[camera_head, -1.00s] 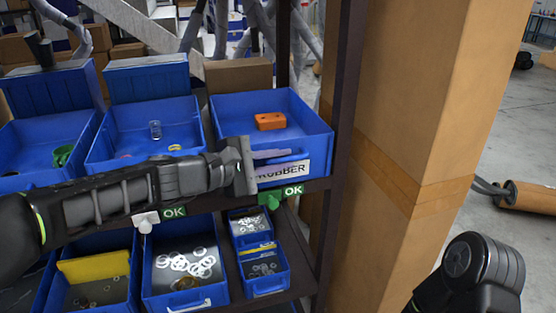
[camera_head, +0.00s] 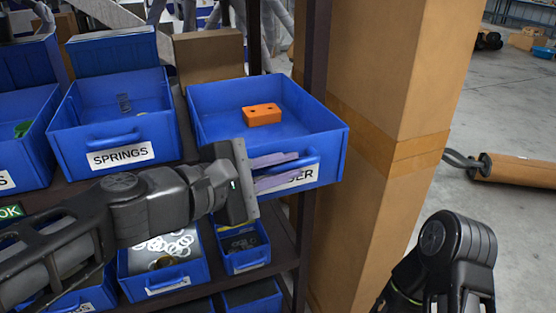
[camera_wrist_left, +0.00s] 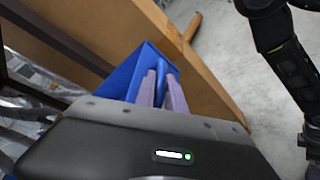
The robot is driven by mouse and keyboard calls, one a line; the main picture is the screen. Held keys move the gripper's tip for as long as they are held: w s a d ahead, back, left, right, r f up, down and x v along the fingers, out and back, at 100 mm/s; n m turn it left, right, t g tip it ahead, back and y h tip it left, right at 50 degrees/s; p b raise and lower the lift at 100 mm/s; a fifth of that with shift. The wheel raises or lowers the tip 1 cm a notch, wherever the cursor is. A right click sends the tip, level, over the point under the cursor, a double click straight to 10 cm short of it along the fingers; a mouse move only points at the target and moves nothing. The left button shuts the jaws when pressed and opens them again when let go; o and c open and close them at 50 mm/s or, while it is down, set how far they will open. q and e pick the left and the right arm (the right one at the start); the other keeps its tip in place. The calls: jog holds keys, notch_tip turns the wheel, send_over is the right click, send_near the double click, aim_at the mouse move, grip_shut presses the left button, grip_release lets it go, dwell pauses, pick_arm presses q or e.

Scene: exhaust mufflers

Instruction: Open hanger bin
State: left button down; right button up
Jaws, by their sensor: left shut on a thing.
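The blue bin (camera_head: 334,158) with a label ending in "ER" juts out from the shelf. An orange block with holes (camera_head: 262,114) lies inside it. My left gripper (camera_head: 303,163) is at the front of this bin, its pale purple fingers shut on the bin's handle. The fingers partly hide the label. In the left wrist view, the same bin (camera_wrist_left: 128,78) lies ahead, with the handle between the two fingers (camera_wrist_left: 161,76). My right arm shows at the lower right, but its gripper is out of view.
A bin labelled SPRINGS (camera_head: 75,145) stands to the left on the same shelf. Small bins with rings (camera_head: 165,285) sit on the shelf below. A tall cardboard stack (camera_head: 390,90) stands close to the right of the open bin.

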pick_arm(q)
jog(key=c, duration=1.7)
grip_release()
jog(key=v, duration=0.8)
jog(key=shift+p, duration=0.3)
